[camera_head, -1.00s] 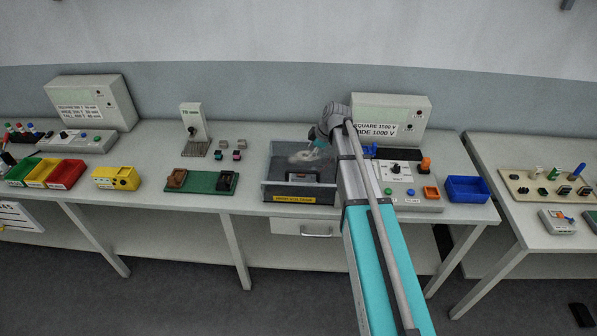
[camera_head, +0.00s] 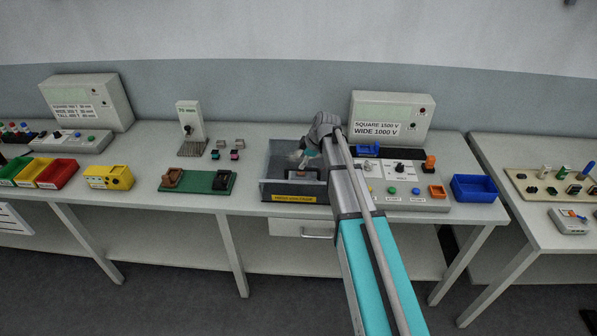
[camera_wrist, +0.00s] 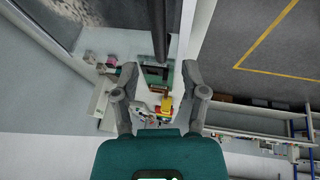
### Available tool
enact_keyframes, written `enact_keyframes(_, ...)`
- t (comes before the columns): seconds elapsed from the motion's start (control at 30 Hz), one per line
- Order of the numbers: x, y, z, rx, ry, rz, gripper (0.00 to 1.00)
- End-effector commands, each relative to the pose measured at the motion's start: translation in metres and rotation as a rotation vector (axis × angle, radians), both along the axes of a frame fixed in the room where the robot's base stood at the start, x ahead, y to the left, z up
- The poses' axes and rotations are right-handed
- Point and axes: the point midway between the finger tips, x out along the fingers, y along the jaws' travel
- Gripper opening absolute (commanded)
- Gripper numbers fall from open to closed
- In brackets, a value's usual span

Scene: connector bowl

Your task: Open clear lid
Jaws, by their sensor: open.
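A grey box (camera_head: 268,194) with a yellow label on its front stands near the table's front edge, left of my arm in the head view. The clear lid is hard to make out there; the box's far right part is hidden by my arm. My gripper (camera_head: 302,163) is small and partly hidden, over the box. In the wrist view my gripper (camera_wrist: 160,85) has its fingers spread wide with nothing held between them. A dark bar runs down from the top toward the gap between the fingers, beside a see-through pane (camera_wrist: 105,22); I cannot tell whether either is touched.
A green tray with brown and black blocks (camera_head: 197,182) lies left of the box. A control panel (camera_head: 405,198) and a blue bin (camera_head: 474,188) are at right. Bare tabletop (camera_head: 246,160) shows between tray and box.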

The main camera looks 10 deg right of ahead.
Motion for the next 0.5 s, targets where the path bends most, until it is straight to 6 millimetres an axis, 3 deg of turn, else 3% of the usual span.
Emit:
enact_keyframes(0.2,0.005,0.006,-0.021,0.000,0.000,0.000,0.57)
enact_keyframes(0.5,0.010,0.013,-0.037,0.000,0.000,0.000,0.57)
